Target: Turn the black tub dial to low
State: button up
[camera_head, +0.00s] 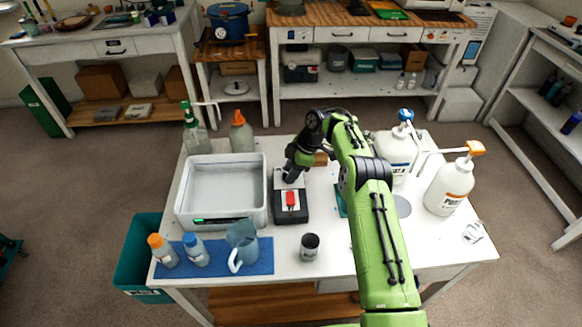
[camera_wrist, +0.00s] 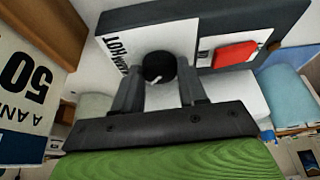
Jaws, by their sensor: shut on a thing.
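The black dial (camera_wrist: 158,66) shows in the wrist view on the white label face of a dark control box (camera_wrist: 215,22). A short white mark shows near its lower right edge. Label letters reading "HOT" and part of another word stand to its left; the rest of the label is hidden or unreadable. My gripper (camera_wrist: 160,82) has one finger on each side of the dial and is shut on it. In the head view the box (camera_head: 291,215) stands right of the white tub (camera_head: 222,160), and my gripper (camera_head: 290,177) is at its far end, hiding the dial.
A red switch (camera_head: 290,199) sits on the box near my gripper. A small dark-lidded jar (camera_head: 310,246) stands in front. A blue mat (camera_head: 262,262) holds bottles and a jug (camera_head: 243,246). White pump bottles (camera_head: 450,187) stand at right. Spray bottles (camera_head: 241,133) stand behind the tub.

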jog(key=shift+n, duration=0.3)
dwell(0.4)
jog(key=o, duration=1)
jog(key=shift+o, duration=0.2)
jog(key=p+v, duration=0.6)
jog(key=v, duration=0.9)
jog(key=shift+w+r, duration=0.15)
jog(key=shift+r, duration=0.2)
